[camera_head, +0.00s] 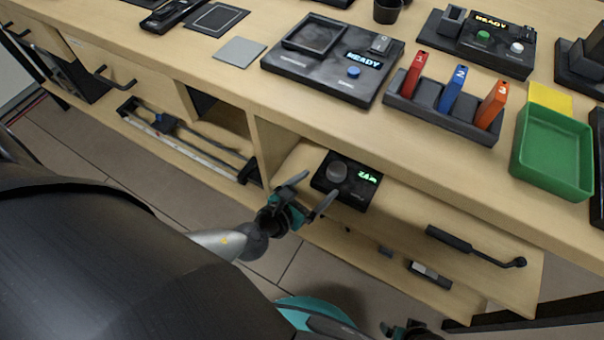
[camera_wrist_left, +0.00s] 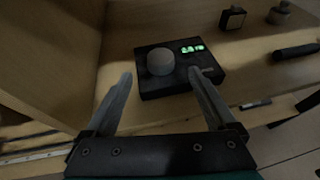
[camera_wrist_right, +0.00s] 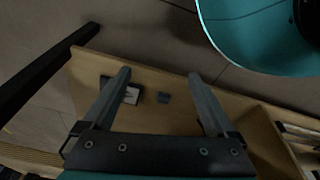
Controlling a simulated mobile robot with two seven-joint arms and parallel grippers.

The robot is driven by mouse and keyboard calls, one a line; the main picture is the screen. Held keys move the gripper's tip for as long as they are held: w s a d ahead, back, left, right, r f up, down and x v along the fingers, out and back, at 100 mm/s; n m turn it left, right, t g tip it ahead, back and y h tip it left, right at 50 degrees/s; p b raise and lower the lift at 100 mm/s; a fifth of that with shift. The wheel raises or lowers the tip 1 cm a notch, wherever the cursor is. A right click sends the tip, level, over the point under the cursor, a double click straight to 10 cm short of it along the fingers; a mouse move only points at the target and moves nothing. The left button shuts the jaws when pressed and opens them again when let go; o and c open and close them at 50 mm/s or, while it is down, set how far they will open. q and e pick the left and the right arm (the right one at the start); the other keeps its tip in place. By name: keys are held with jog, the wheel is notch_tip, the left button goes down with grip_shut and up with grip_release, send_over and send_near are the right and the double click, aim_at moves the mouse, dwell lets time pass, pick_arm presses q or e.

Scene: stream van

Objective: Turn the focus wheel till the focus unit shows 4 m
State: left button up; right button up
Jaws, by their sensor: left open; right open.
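The focus unit (camera_head: 347,195) is a black box on a wooden surface below the tabletop. Its round grey focus wheel (camera_head: 337,171) is on the left of its top. Its green display (camera_head: 368,175) seems to read about 2.4 m, with blurred digits. My left gripper (camera_head: 312,193) is open and empty at the near side of the unit. In the left wrist view the wheel (camera_wrist_left: 160,62) appears beyond and between the open fingers (camera_wrist_left: 160,75), apart from them. My right gripper (camera_wrist_right: 159,74) is open and empty, low down, away from the unit.
The tabletop above holds a READY panel (camera_head: 333,83), a rack (camera_head: 440,118) with numbered red, blue and orange pieces, and a green tray (camera_head: 553,153). A black handle (camera_head: 475,246) is right of the unit. A wooden partition (camera_head: 264,150) stands to its left.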

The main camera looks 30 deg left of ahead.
pick_arm(q)
jog(key=shift+p+v, duration=0.45)
jog(key=shift+v, duration=2.1)
pick_arm(e)
jog(key=shift+s+d+f, duration=0.55)
jog(key=shift+s+f, duration=0.1)
jog(key=shift+f, duration=0.25)
pick_arm(q)
jog(key=shift+w, duration=0.1)
jog(key=s+a+f+n+g+y, duration=0.2)
jog(key=a+f+n+g+y, duration=0.15)
jog(key=f+n, duration=0.45)
jog(key=s+a+f+n+g+y, duration=0.15)
jog(key=a+f+n, duration=0.25)
jog(key=n, duration=0.8)
jog(key=s+d+f+n+g+h, duration=0.2)
jog(key=s+d+f+n+g, duration=0.25)
jog(key=s+f+n, duration=0.7)
jog(key=s+r+n+g+p, duration=0.3)
jog(key=s+r+p, duration=0.9)
jog(key=r+p, duration=0.5)
jog(key=n+p, duration=0.1)
jog(key=p, duration=0.4)
jog(key=shift+s, duration=0.15)
pick_arm(e)
jog(key=s+r+g, duration=0.1)
jog(key=s+r, duration=1.2)
jog(key=r, duration=0.1)
jog(key=shift+s+d, duration=0.2)
jog(key=shift+s, duration=0.2)
